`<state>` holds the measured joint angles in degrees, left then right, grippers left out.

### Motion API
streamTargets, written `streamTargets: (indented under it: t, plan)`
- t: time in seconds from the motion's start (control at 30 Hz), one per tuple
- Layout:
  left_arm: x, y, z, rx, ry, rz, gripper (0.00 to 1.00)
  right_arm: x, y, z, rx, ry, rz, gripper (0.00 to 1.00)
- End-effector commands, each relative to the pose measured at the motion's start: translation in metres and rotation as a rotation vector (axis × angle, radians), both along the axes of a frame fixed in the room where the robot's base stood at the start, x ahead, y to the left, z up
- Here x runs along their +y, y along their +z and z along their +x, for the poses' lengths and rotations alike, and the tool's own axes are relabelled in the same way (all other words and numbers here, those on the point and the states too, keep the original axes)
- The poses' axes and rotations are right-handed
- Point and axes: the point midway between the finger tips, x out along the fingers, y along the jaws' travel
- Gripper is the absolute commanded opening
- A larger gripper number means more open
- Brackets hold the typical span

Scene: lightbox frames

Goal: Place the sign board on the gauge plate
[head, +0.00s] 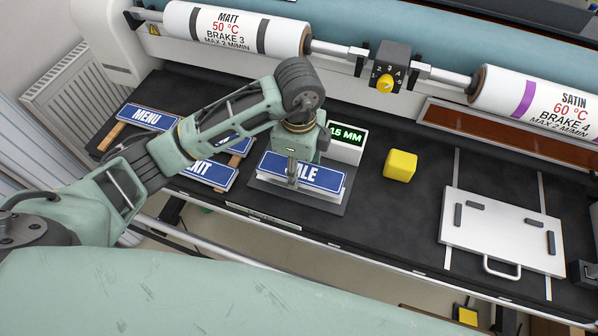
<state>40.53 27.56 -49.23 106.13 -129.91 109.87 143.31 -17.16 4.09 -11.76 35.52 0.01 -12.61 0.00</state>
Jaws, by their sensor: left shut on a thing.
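The sign board (324,177) is blue with white letters, partly covered by my gripper, ending in "ALE". My left gripper (292,174) is shut on it from above, near its middle. The board is over the gauge plate (337,206), a dark grey plate whose margin shows around it. A white edge shows below the blue face. I cannot tell whether the board touches the plate. A white readout box (347,150) at the plate's back right shows green digits ending in "5 MM", partly hidden by my arm. My right gripper is out of view.
Signs reading MENU (147,117) and EXIT (212,174) lie to the left on wooden strips, with another partly hidden behind my arm. A yellow block (400,165) stands to the right. A white handled board (500,225) lies further right. Rollers (237,30) run along the back.

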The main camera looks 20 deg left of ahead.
Motion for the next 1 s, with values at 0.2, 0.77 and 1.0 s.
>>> streamTargets:
  t: [0.2, 0.77, 1.0]
  plan:
    - [0.004, -0.016, 0.005, 0.004, 0.001, 0.002, 0.19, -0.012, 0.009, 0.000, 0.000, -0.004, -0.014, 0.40]
    - [0.003, -0.047, 0.006, -0.002, 0.000, 0.000, 0.19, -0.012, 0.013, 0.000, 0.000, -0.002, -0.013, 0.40]
    - [0.003, -0.047, 0.006, -0.001, 0.000, 0.000, 0.64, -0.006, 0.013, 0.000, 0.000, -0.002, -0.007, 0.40]
